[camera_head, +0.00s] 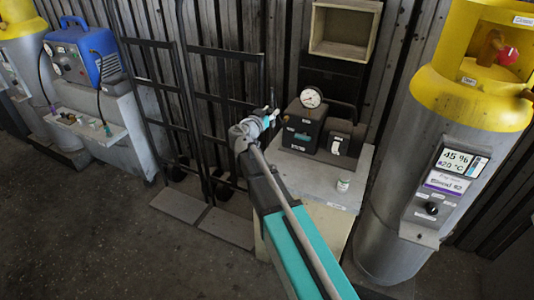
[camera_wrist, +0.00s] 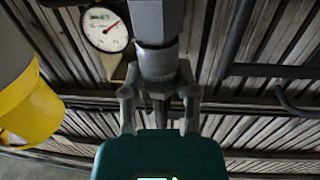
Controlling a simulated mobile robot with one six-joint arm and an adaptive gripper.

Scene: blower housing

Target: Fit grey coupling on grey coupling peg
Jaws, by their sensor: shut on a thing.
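My gripper (camera_head: 268,118) is at the far end of my raised arm, just left of the black gauge box in the head view. In the wrist view my gripper (camera_wrist: 159,66) has its fingers drawn together on a grey cylindrical piece (camera_wrist: 160,20), which I take for the grey coupling. It points straight out past the fingertips, up to the top edge. The piece is too small to make out in the head view. I cannot pick out the grey coupling peg in either view.
The black gauge box (camera_head: 306,125) stands on a pale cabinet (camera_head: 310,184) with a small jar (camera_head: 343,185). A yellow-topped tank (camera_head: 400,190) stands to the right. Black hand trucks (camera_head: 200,90) lean behind my arm. A blue machine (camera_head: 80,52) and a shelf of small parts (camera_head: 88,122) are at left.

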